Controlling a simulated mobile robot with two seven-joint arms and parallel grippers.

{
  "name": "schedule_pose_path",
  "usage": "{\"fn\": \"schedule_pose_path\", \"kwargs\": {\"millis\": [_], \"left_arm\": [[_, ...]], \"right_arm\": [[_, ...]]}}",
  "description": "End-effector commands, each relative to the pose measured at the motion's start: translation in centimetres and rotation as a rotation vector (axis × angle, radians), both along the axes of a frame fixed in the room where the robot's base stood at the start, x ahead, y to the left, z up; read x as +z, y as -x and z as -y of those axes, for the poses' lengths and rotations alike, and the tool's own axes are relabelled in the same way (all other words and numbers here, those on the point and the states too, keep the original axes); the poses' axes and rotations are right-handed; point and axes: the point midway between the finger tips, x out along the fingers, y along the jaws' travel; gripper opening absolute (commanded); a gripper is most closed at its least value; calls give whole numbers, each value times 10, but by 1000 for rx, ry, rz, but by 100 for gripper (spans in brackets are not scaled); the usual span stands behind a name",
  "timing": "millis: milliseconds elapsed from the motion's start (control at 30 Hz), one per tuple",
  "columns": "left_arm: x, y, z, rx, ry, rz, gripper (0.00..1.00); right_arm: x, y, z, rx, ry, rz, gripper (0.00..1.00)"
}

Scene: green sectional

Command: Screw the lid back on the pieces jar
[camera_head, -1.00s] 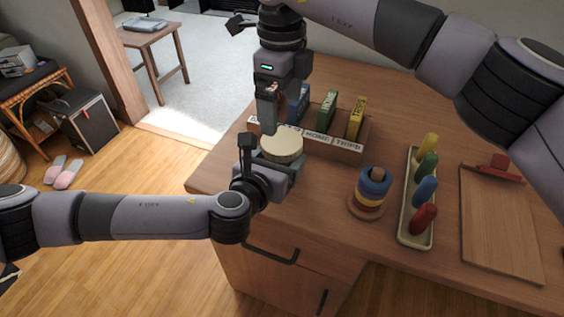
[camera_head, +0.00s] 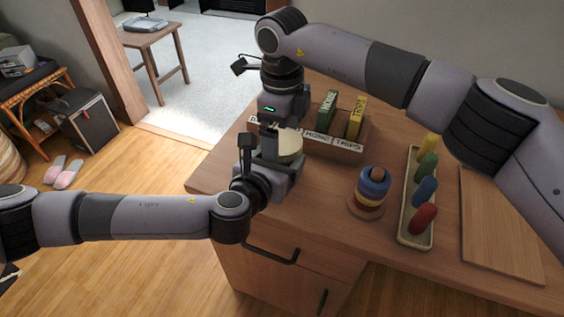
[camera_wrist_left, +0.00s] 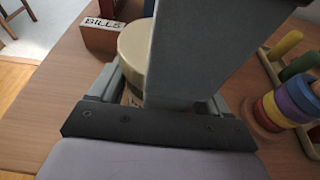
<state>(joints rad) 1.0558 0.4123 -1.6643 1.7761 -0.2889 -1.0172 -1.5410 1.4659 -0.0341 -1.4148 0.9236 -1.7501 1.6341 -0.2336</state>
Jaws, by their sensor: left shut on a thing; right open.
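The pieces jar (camera_wrist_left: 131,98) stands on the desk with its round cream lid (camera_head: 290,147) on top. The lid also shows in the left wrist view (camera_wrist_left: 132,48). I cannot tell how tightly the lid sits. My left gripper (camera_head: 273,167) is shut on the jar's body from the near left side and hides most of it. My right gripper (camera_head: 276,138) points down at the lid, jaws open, with a finger at the lid's left side. A grey part of it covers much of the lid in the left wrist view. I cannot tell whether it touches the lid.
A labelled wooden sorter (camera_head: 340,148) with upright green and yellow booklets stands just behind the jar. To the right are a ring stacker (camera_head: 373,188), a tray of coloured pegs (camera_head: 405,228) and a wooden board (camera_head: 500,235). The desk's left edge is close to the jar.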

Motion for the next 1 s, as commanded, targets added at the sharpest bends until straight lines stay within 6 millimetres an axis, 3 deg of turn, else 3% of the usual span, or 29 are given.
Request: {"fn": "schedule_pose_path", "kwargs": {"millis": [367, 400, 533, 667, 1000], "left_arm": [[0, 0, 0, 0, 0, 1, 0], [0, 0, 0, 0, 0, 0, 0], [0, 0, 0, 0, 0, 0, 0], [0, 0, 0, 0, 0, 0, 0], [0, 0, 0, 0, 0, 0, 0]], "right_arm": [[-7, 0, 0, 0, 0, 1, 100], [-7, 0, 0, 0, 0, 1, 94], [-7, 0, 0, 0, 0, 1, 51], [-6, 0, 0, -14, 0, 1, 49], [-7, 0, 0, -274, 0, 0, 49]]}}
